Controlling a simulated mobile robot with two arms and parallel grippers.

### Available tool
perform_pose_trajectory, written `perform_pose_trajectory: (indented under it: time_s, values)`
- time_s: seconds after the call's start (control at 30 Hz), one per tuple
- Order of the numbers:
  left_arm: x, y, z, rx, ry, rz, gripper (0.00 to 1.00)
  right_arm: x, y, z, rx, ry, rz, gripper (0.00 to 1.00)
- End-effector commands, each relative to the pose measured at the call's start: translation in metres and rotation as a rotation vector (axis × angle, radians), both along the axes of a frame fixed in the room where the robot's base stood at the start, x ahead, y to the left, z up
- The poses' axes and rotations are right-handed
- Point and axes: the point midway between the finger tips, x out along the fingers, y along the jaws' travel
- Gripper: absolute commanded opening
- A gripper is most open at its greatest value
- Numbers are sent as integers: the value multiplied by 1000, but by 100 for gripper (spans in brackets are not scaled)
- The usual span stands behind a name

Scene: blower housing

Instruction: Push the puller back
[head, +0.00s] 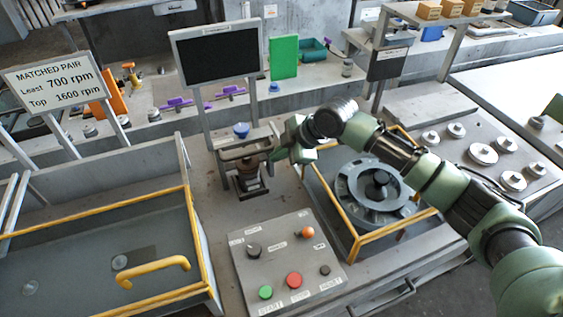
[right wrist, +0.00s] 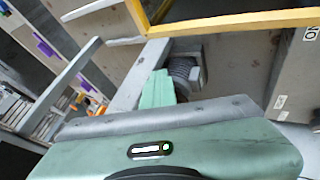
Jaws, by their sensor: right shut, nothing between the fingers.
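The puller (head: 240,150) appears to be the grey bracket-like device with a blue knob on top, standing over a dark base on the bench behind the control panel. My right gripper (head: 283,155) is shut and empty, just right of the puller in the head view. I cannot tell whether they touch. In the right wrist view, the green fingers of my right gripper (right wrist: 158,88) are together, beside a dark ribbed cylinder in a grey bracket, likely part of the puller (right wrist: 185,73). The gripper body hides the lower part of that view. My left gripper is not in view.
A control panel (head: 287,262) with buttons and knobs is in front. A yellow-railed fixture with a round grey housing (head: 350,187) lies under my right arm. A yellow-edged bin (head: 190,240) is at left. A black screen (head: 217,55) stands behind the puller.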

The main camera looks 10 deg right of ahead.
Motion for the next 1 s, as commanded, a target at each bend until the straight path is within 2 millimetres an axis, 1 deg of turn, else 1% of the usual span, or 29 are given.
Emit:
perform_pose_trajectory:
  time_s: [0.03,0.2,0.4,0.5,0.7,1.0]
  values:
    - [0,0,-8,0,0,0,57,14,3,-2,2,-4,-4,0]
    - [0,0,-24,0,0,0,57,50,10,-3,3,-4,-4,0]
    - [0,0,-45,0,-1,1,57,85,17,-3,3,-6,-3,0]
    - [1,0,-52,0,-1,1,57,96,19,-2,1,-3,-3,0]
    - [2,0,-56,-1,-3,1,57,106,22,0,2,-2,0,0]
    - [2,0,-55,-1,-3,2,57,107,22,3,4,-8,-1,0]
